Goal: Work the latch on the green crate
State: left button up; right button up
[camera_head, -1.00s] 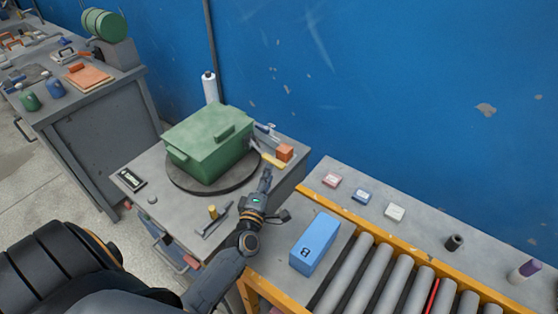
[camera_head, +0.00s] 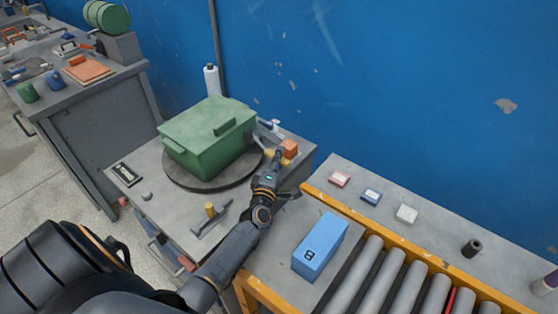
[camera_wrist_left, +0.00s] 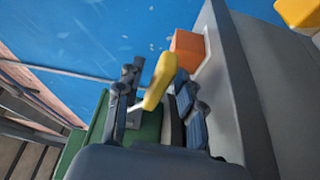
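The green crate (camera_head: 208,140), lid closed, sits on a dark round turntable (camera_head: 185,182) on the grey bench. A grey lever with a yellow grip (camera_head: 268,154), apparently the latch, sticks out from the crate's right side. My left gripper (camera_head: 277,157) is at this grip, partly covering it. In the left wrist view the yellow grip (camera_wrist_left: 160,80) lies between the fingers of the left gripper (camera_wrist_left: 158,82), which stand apart; I cannot tell whether they touch it. The crate's green side (camera_wrist_left: 148,127) shows partly hidden behind the gripper. My right gripper is not in view.
An orange block (camera_head: 289,148) stands close to the left gripper. A white bottle (camera_head: 212,80) stands behind the crate, near the blue wall. A hammer (camera_head: 212,219) lies at the front. A blue box (camera_head: 320,245) stands beside the roller conveyor (camera_head: 378,279).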

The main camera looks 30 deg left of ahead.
pick_arm(q)
jog(key=shift+r, duration=0.1)
jog(key=shift+w, duration=0.1)
grip_shut()
